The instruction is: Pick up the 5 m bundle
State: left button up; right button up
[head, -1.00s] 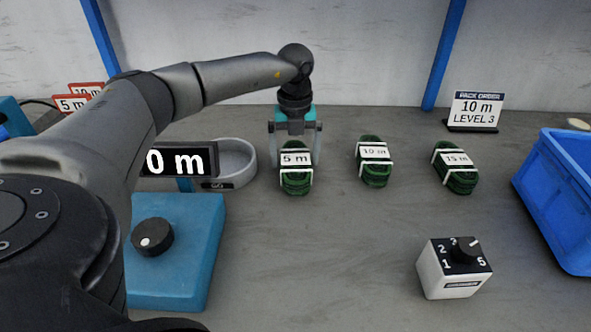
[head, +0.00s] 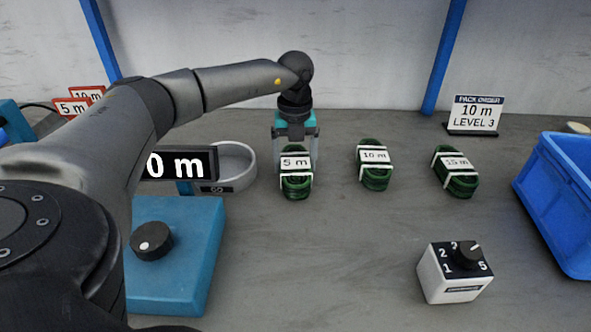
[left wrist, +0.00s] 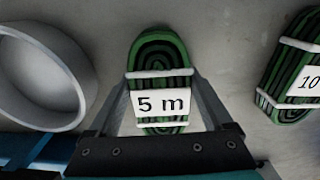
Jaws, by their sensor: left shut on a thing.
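The 5 m bundle (head: 296,184) is a green coil with white bands and a white "5 m" label, left of the other bundles on the grey table. It also fills the middle of the left wrist view (left wrist: 158,55). My left gripper (head: 297,157) reaches down over it, with one finger on each side. In the left wrist view the fingers (left wrist: 160,100) are shut on the bundle at its label. I cannot see clear space beneath the bundle. My right gripper is not in view.
A 10 m bundle (head: 375,177) and a 15 m bundle (head: 457,184) lie to the right. A grey round dish (head: 238,162) is close on the left, by a blue device (head: 190,270). A dial box (head: 453,284) and blue crate (head: 550,200) stand at right.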

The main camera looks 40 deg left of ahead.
pick_arm(q)
jog(key=shift+c, duration=0.5)
jog(key=shift+r, duration=0.15)
